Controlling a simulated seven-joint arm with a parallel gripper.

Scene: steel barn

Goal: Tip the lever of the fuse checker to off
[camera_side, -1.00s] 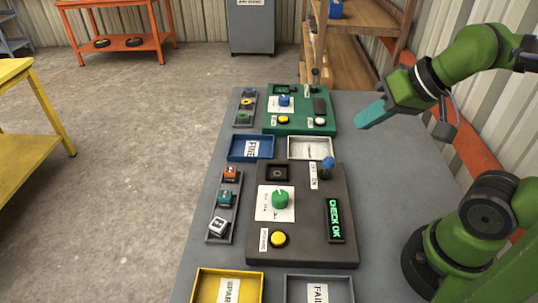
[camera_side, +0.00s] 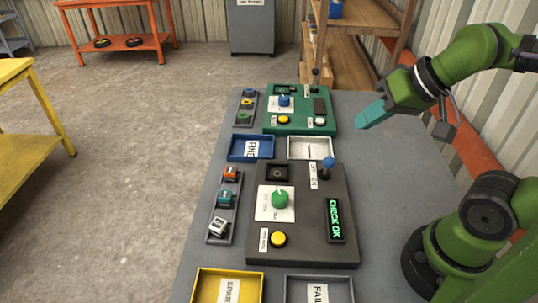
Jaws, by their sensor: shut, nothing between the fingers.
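A dark grey checker panel (camera_side: 285,248) lies on the grey table, with a green knob (camera_side: 280,199), a yellow button (camera_side: 278,239) and a lit display (camera_side: 334,219) reading "CHECK OK". A lever with a blue ball (camera_side: 328,162) stands at its far right corner, beside a white label too small to read. A green panel (camera_side: 290,130) farther back has a blue knob, a yellow button, a white button and a dark-tipped lever (camera_side: 315,73). I cannot tell from the labels which panel is the fuse checker. My gripper (camera_side: 361,124) is shut and empty above the table, right of the green panel, touching nothing.
A blue tray (camera_side: 232,156) and a white tray (camera_side: 291,154) lie between the panels. A narrow rack (camera_side: 215,240) with several small blocks lies left of the dark panel. A yellow tray (camera_side: 199,288) and a grey tray (camera_side: 349,290) lie in front.

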